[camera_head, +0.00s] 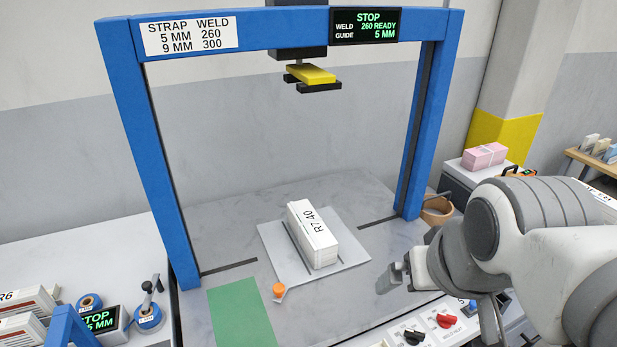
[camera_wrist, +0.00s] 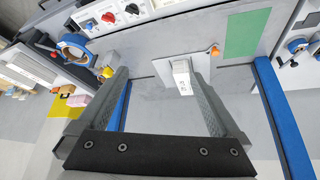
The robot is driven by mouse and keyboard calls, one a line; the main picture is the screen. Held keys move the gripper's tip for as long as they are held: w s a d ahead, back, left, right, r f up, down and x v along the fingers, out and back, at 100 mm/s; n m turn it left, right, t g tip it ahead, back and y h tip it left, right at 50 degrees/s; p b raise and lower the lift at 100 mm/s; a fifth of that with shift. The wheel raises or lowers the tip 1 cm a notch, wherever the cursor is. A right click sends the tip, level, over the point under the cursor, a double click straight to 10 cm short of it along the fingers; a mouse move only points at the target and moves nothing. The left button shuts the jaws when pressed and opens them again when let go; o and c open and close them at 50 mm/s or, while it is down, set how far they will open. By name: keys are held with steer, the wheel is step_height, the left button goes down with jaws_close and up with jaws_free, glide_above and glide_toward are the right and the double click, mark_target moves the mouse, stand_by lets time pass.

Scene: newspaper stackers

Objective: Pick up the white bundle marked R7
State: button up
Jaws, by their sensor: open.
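The white bundle marked R7/40 (camera_head: 314,240) stands on a light grey plate (camera_head: 345,249) under the blue frame of the strapping machine. In the wrist view the bundle (camera_wrist: 182,77) shows near the right finger, with its marked face toward the camera. My gripper (camera_head: 397,274) is open and empty to the right of the bundle, clear of it. In the wrist view the two fingers of my gripper (camera_wrist: 158,68) are spread wide, with the plate and bundle some way beyond them.
The blue frame's right post (camera_head: 425,125) and the yellow press head (camera_head: 310,74) border the space around the bundle. An orange knob (camera_head: 279,290) stands at the plate's front left corner. A control panel (camera_head: 425,328) with red and black knobs lies in front. A green mat (camera_head: 241,312) lies left.

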steer(key=w+f+t+h+b, duration=0.1)
steer(key=w+f+t+b, duration=0.15)
steer(key=w, duration=0.65)
steer(key=n+t+y+b, duration=0.4)
steer(key=n+y+b, duration=0.1)
steer(key=y+b, duration=0.15)
glide_toward(312, 224)
steer(key=b+x, duration=0.1)
steer(key=x, duration=0.1)
steer(key=f+b+x, duration=0.1)
steer(key=x, duration=0.2)
steer(key=shift+s+a, duration=0.1)
steer(key=shift+a, duration=0.05)
steer(key=shift+r+b+x, duration=0.1)
steer(key=shift+b+x, duration=0.1)
steer(key=shift+x, duration=1.3)
steer(key=shift+r+b+x, duration=0.15)
steer(key=shift+b+x, duration=0.05)
steer(key=shift+x, duration=1.3)
jaws_close()
steer(key=shift+w+r, duration=0.2)
steer(key=shift+w, duration=0.05)
